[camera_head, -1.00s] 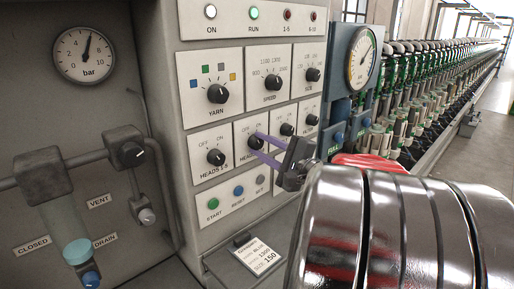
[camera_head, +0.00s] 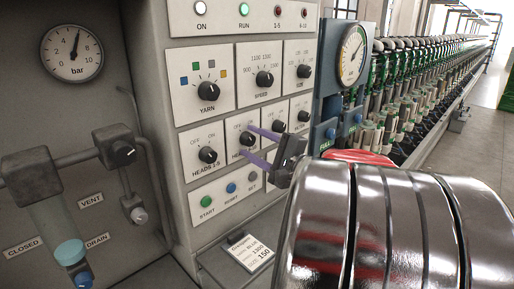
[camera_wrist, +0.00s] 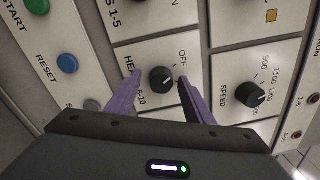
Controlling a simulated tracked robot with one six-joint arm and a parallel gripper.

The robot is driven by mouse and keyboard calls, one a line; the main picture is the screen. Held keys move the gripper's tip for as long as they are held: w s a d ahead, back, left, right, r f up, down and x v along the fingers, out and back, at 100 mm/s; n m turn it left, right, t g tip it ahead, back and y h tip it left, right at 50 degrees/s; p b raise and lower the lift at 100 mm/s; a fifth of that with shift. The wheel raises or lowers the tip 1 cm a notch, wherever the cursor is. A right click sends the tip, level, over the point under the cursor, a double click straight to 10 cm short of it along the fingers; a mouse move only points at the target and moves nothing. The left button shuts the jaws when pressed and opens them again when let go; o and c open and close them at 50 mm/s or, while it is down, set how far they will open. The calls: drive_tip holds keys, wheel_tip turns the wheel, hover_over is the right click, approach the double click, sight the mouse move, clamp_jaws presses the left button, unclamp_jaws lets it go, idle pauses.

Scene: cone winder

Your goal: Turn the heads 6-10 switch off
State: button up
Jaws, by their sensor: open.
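The heads 6-10 switch is a black round knob (camera_wrist: 161,80) on a pale panel plate; it also shows small in the head view (camera_head: 247,138). In the wrist view OFF is printed at its upper right; the ON side is hidden by a finger. I cannot clearly tell which mark its pointer faces. My gripper (camera_wrist: 160,82) is open, with one purple finger on each side of the knob. Whether the fingers touch it is unclear. In the head view my gripper (camera_head: 245,140) is at the panel, partly covering the plate.
The heads 1-5 knob (camera_head: 208,154) is just left, the speed knob (camera_head: 264,78) above. Start (camera_head: 206,201), reset (camera_head: 231,188) and a grey button (camera_head: 252,176) sit below. A batch card (camera_head: 249,252) lies on the ledge. A dial gauge (camera_head: 351,55) stands right.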

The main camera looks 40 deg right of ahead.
drive_tip(key=shift+s, duration=0.15)
drive_tip(key=s, duration=1.3)
drive_tip(key=shift+s+f, duration=0.2)
drive_tip(key=shift+f, duration=0.15)
